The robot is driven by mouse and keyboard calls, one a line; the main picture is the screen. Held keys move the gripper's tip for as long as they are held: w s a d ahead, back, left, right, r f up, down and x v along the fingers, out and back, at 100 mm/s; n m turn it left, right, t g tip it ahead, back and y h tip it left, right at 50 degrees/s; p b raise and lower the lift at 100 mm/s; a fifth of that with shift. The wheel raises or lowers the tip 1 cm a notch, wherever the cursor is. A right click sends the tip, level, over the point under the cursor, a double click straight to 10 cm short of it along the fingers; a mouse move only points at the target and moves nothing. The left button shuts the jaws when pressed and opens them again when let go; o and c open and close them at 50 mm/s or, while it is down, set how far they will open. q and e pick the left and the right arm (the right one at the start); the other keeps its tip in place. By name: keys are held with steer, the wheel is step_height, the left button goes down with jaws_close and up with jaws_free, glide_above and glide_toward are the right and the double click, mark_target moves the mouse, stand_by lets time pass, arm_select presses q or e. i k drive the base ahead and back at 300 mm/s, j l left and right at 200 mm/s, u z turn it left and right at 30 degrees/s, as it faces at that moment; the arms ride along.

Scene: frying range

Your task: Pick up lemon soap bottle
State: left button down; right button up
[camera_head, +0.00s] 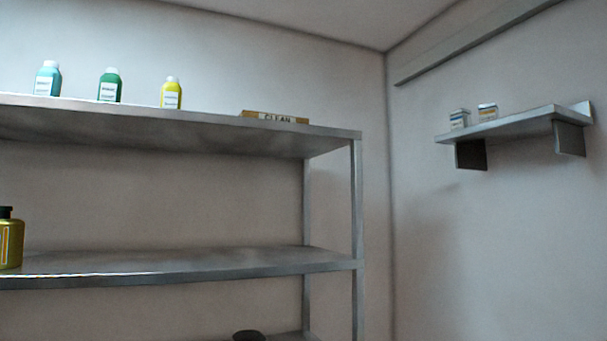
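A small yellow bottle (171,93) with a white cap and a pale label stands upright on the top shelf. A larger yellow bottle (11,244) with a black cap stands on the middle shelf, cut off by the left edge of the view. I cannot read either label, so I cannot tell which is the lemon soap bottle. Neither of my grippers is in view.
A teal bottle (48,79) and a green bottle (110,86) stand left of the small yellow one. A wall shelf (510,124) at right holds two small containers. A dark object (249,335) is low down.

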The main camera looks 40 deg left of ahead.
mark_target(172, 92)
steer(key=u, duration=2.15)
